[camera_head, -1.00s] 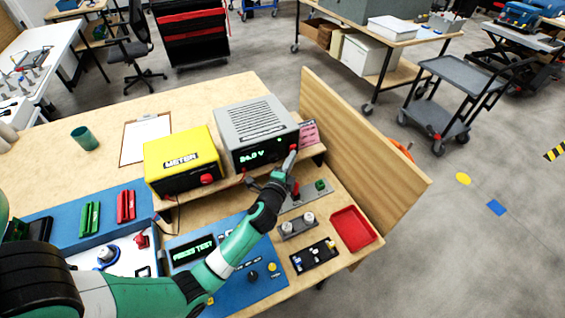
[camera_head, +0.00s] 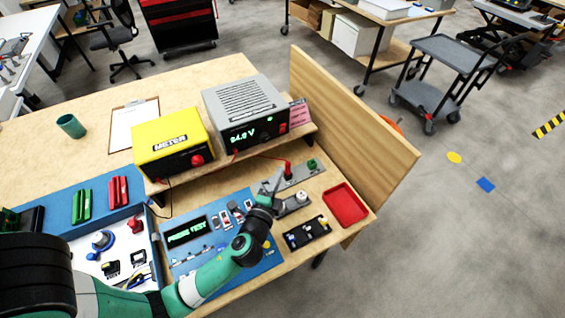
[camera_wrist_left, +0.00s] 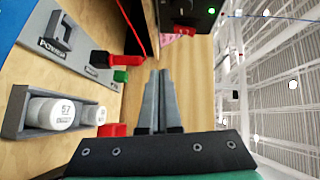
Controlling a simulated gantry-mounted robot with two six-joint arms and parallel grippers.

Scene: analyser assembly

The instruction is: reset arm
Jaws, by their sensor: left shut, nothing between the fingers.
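My left gripper (camera_head: 274,180) is shut and empty, in the air above the bench in the head view. It is beside the grey strip (camera_head: 299,176), which carries a red plug (camera_head: 288,168) and a green terminal (camera_head: 311,163). In the left wrist view the two grey fingers (camera_wrist_left: 160,78) lie together with nothing between them. The red plug (camera_wrist_left: 118,58) and green terminal (camera_wrist_left: 121,75) show left of them. The fingers look clear of these parts. My right gripper is not in view.
The grey power supply (camera_head: 243,98) with a lit display and the yellow meter (camera_head: 172,140) stand on a shelf behind. A blue panel (camera_head: 200,258), a black parts tray (camera_head: 307,233) and a red tray (camera_head: 345,204) lie around. A wooden side board (camera_head: 350,115) bounds the right.

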